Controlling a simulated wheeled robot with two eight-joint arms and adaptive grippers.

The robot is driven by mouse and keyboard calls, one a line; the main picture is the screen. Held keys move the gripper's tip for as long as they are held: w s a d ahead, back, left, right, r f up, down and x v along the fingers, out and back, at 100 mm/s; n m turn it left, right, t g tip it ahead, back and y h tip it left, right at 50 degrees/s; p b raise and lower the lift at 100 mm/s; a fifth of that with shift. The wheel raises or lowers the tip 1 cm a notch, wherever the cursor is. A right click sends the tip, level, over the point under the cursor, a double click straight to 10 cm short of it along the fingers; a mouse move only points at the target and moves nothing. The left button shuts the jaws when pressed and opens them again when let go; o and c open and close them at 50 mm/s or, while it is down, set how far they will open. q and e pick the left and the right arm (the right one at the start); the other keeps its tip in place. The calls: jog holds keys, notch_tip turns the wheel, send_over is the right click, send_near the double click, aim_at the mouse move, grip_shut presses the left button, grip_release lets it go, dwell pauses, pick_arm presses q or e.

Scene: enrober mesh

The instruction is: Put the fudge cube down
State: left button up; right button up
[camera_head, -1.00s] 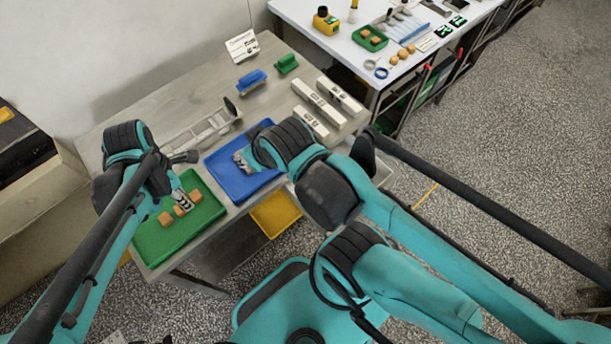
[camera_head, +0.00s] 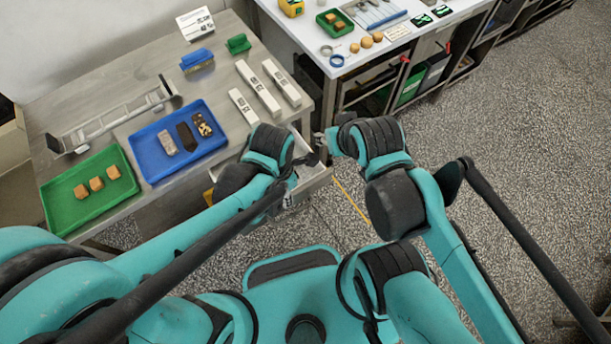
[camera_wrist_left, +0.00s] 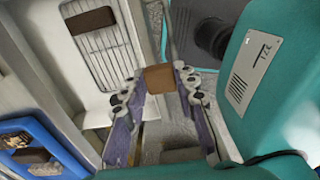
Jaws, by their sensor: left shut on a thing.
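A brown fudge cube (camera_wrist_left: 160,78) is held between the fingertips of my left gripper (camera_wrist_left: 161,88) in the left wrist view. In the head view this gripper is mostly hidden behind my left arm, near the open drawer (camera_head: 318,181) at the table's front right. Three more fudge cubes (camera_head: 97,184) lie in the green tray (camera_head: 66,212) at the left. My right gripper (camera_head: 318,150) is close to the left one, at the table's right end; its fingers are too small and dark to read.
A blue tray (camera_head: 158,169) with three bars stands right of the green tray. Behind are a grey rack (camera_head: 110,121), long white boxes (camera_head: 262,92), a blue brush (camera_head: 197,60) and a green block (camera_head: 239,44). A white table (camera_head: 420,40) with tools stands at the back right.

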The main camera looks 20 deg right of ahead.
pick_arm(q)
jog(key=shift+d+f, duration=0.25)
jog(key=shift+d, duration=0.05)
jog(key=w+a+f+b, duration=0.1)
jog(key=w+f, duration=0.1)
jog(key=w, duration=0.1)
jog(key=w+a+f+b, duration=0.1)
jog(key=w+f+b, duration=0.1)
jog(key=w, duration=0.2)
jog(key=w+a+f+b, duration=0.1)
jog(key=w+f, duration=0.2)
jog(key=shift+w+a, duration=0.15)
jog(key=shift+w, duration=0.25)
jog(key=shift+f+b, duration=1.1)
jog(key=shift+f, duration=0.8)
pick_arm(e)
notch_tip(320, 180, down, 6)
jog(key=shift+d+f, duration=0.15)
jog(key=shift+d, duration=0.2)
jog(key=shift+s, duration=0.1)
pick_arm(q)
jog(key=shift+f, duration=0.1)
jog(key=o, duration=0.9)
jog(key=shift+c, duration=0.2)
pick_arm(e)
jog(key=shift+f, duration=0.15)
